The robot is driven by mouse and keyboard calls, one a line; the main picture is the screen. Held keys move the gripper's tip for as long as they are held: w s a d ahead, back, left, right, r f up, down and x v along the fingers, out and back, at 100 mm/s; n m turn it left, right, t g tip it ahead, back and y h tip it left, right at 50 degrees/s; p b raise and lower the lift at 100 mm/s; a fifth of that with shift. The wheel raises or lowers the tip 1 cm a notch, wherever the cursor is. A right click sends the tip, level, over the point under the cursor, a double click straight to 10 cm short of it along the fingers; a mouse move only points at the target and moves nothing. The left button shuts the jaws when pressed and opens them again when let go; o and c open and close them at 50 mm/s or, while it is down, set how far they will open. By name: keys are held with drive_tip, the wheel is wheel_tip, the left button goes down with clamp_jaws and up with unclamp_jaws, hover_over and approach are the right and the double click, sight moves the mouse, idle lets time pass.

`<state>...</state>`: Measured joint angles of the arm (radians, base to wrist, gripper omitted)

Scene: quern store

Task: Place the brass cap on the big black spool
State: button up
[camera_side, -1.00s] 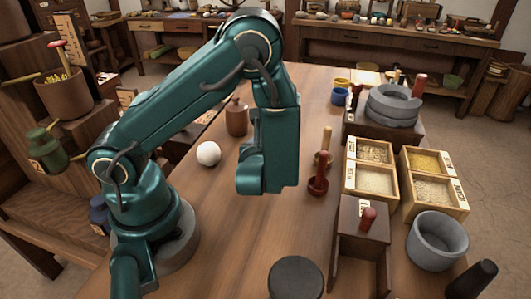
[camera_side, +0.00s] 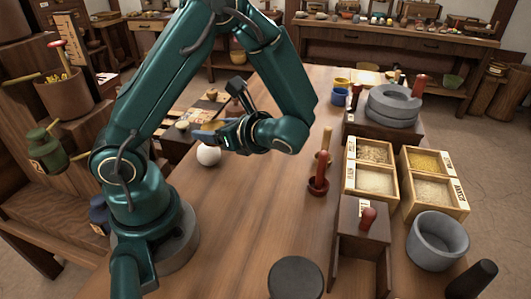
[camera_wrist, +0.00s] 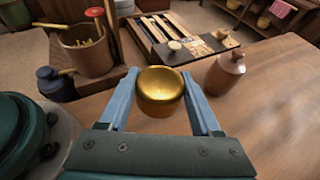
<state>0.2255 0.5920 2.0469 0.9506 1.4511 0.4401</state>
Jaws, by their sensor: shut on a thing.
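The brass cap (camera_wrist: 160,84) is a round golden piece between the two blue fingers of my gripper (camera_wrist: 162,100) in the wrist view. My gripper is shut on it. In the side view my gripper (camera_side: 205,134) points left, held over the table just above the white ball; I cannot clearly make out the cap there. A black round flat-topped piece (camera_side: 296,278) stands at the near edge of the table in the side view and looks like the big black spool. Its top is bare. It is well apart from my gripper and is not in the wrist view.
A white ball (camera_side: 208,156) lies on the table below my gripper. A brown jug (camera_wrist: 225,74) stands to the right of the cap in the wrist view. A red-handled tool (camera_side: 319,180), a dark box (camera_side: 358,235) and grain trays (camera_side: 374,180) line the right. The middle is clear.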

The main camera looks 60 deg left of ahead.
drive_tip(key=s+d+r+n+g+h, duration=0.1)
drive_tip(key=s+d+n+g+h, duration=0.35)
drive_tip(key=d+n+h, duration=0.3)
drive_tip(key=s+d+r+n+g+h, duration=0.1)
drive_tip(key=s+d+n+g+h, duration=0.2)
drive_tip(key=d+n+g+h, duration=0.4)
drive_tip(key=w+d+r+n+t+h, duration=0.9)
drive_tip(key=w+r+n+h, duration=0.1)
drive_tip(key=n, duration=0.2)
hover_over(297, 281)
drive_tip(key=shift+g, duration=0.25)
wheel_tip(297, 281, down, 7)
drive_tip(key=shift+s+f, duration=0.1)
drive_tip(key=shift+f, duration=2)
drive_tip(key=o, duration=1.4)
drive_tip(key=shift+f, duration=0.1)
drive_tip(key=shift+c, duration=0.2)
